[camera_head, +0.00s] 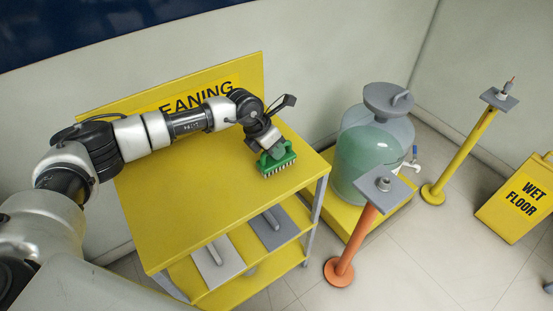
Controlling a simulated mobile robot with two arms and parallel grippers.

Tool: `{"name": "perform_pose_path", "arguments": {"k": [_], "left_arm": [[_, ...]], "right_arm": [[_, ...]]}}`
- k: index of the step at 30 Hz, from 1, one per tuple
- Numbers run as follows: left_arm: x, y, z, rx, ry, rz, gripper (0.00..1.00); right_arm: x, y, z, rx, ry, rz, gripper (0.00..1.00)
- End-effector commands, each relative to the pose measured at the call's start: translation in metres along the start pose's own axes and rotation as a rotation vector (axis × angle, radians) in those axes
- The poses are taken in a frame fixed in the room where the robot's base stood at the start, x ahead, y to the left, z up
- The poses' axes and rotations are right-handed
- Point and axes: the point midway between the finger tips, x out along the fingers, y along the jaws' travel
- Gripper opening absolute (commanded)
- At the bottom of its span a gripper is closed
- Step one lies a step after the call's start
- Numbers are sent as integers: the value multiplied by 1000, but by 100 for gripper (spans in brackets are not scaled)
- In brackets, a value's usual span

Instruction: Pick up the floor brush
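The floor brush (281,163) is green with pale bristles pointing down. It is at the right part of the yellow cart's top shelf (200,200). I cannot tell whether its bristles touch the shelf. My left arm reaches over the shelf from the left, and my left gripper (269,147) points down at the top of the brush, overlapping its upper part. The fingertips are small and partly hidden against the brush, so I cannot tell whether they are closed on it. My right gripper is not in view.
Grey dustpan-like items (217,262) lie on the cart's lower shelf. To the right stand a large green-tinted bottle (365,155), an orange post (355,240), a yellow post (461,150) and a yellow wet floor sign (520,200). A wall stands behind the cart. The top shelf's front is clear.

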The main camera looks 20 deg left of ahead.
Motion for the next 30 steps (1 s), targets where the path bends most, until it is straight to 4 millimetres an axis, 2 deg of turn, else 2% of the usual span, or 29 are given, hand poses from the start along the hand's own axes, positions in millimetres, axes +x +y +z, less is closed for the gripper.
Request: {"name": "perform_pose_path", "arguments": {"k": [11, 17, 20, 21, 30], "left_arm": [[-3, 0, 1, 0, -2, 0, 0], [-19, -3, 8, 2, -3, 2, 0], [-34, -7, 15, 3, -5, 2, 0], [-40, -10, 17, 4, -5, 1, 0], [-66, -86, 17, 8, -4, -1, 0]], "right_arm": [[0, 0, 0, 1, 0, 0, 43], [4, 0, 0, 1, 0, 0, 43], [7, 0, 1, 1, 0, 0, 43], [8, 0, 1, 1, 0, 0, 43], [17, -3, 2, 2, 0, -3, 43]]}}
